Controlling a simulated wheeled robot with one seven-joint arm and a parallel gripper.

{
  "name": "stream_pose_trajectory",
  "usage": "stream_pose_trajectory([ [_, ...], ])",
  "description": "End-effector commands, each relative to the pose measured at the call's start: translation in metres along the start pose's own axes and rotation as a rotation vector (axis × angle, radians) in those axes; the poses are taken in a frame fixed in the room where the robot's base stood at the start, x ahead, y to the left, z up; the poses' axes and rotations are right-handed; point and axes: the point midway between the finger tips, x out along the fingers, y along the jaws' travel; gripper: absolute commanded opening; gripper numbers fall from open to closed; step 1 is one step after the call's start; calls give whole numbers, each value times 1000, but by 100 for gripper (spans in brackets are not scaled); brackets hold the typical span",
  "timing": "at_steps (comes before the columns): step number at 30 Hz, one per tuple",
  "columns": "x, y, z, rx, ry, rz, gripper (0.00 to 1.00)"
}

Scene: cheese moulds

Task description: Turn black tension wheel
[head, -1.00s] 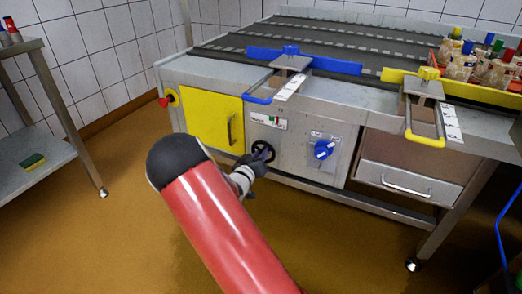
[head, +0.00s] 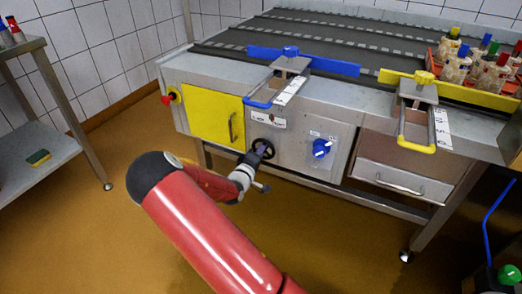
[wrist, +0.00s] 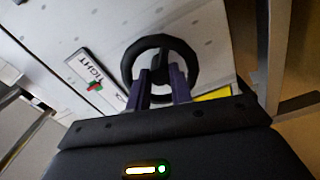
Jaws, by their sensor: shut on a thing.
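The black tension wheel (head: 268,146) is on the front panel of the grey conveyor machine, between the yellow door and the blue knob. In the wrist view, the wheel (wrist: 160,40) is a round black rim with a spoke, seen close up. My gripper (wrist: 161,78) has its two purple fingers at the wheel, on either side of its spoke, and is shut on it. In the head view, my gripper (head: 258,153) reaches the wheel from the lower left and hides part of it. The exact finger contact is hard to see.
A label with lettering and red and green marks (wrist: 96,85) is beside the wheel. The blue knob (head: 321,148) is to its right, the yellow door (head: 213,118) to its left. A metal shelf (head: 40,150) stands at the far left. Open floor lies in front.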

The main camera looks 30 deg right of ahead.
Motion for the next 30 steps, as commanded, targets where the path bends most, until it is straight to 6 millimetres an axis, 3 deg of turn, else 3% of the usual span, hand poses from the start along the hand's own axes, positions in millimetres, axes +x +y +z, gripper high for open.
stream_pose_trajectory([
  [22,-1,-1,-1,-85,2,-2,0],
  [23,-1,-1,-1,-85,2,-2,25],
  [24,-1,-1,-1,-85,2,-2,31],
  [30,0,-1,0,-84,1,-1,31],
])
